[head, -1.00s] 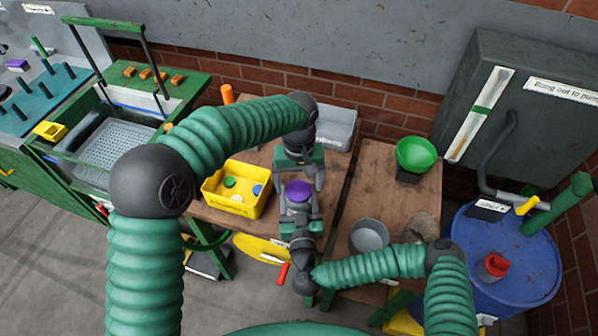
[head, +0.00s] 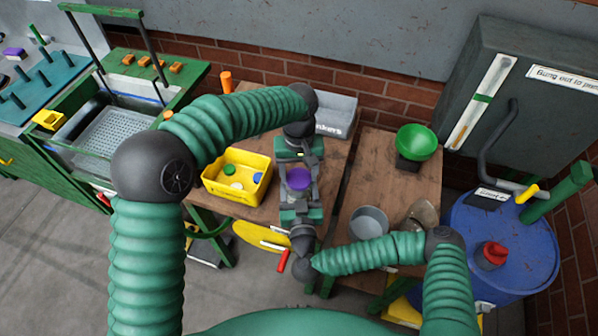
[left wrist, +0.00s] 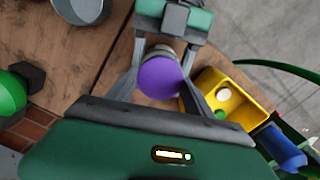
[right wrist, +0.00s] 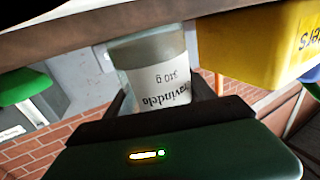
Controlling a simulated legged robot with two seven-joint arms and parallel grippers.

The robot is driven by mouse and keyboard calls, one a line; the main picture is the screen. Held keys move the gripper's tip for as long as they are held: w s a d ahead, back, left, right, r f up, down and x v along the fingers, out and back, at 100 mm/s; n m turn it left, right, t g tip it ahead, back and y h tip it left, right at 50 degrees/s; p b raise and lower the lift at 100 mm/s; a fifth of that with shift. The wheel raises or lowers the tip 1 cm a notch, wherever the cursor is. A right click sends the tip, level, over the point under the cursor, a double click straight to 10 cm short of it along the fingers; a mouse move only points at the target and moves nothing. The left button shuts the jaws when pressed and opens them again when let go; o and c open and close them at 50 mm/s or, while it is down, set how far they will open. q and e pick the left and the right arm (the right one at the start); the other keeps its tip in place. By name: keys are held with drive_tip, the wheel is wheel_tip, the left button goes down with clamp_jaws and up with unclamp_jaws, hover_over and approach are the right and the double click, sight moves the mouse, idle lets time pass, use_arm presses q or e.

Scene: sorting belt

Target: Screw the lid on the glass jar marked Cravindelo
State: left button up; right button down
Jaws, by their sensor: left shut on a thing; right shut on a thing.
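The glass jar (right wrist: 150,48) has a white label reading "…ravindelo" and appears upside down in the right wrist view. My right gripper (head: 300,196) is shut on it from the front. A purple lid (head: 298,179) is at the jar's top. The lid also shows in the left wrist view (left wrist: 160,77), with the fingers of my left gripper (left wrist: 157,88) on either side. My left gripper is shut on the lid and comes from the far side. The lid's lower edge is hidden, so I cannot tell how it sits on the threads.
A yellow bin (head: 212,187) with green, white and blue round pieces stands just left of the grippers. A grey bin (head: 338,105) is behind. On the right table are a grey bowl (head: 369,224), a green funnel-like bowl (head: 416,142) and a stone-like lump (head: 421,216).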

use_arm(q)
drive_tip(key=m, duration=0.4)
drive_tip(key=shift+m, duration=0.3)
drive_tip(key=m, duration=0.4)
drive_tip(key=o, duration=1.6)
wheel_tip(320, 180, up, 12)
drive_tip(key=shift+w+f, duration=0.1)
use_arm(e)
drive_tip(key=shift+c, duration=1.2)
unclamp_jaws()
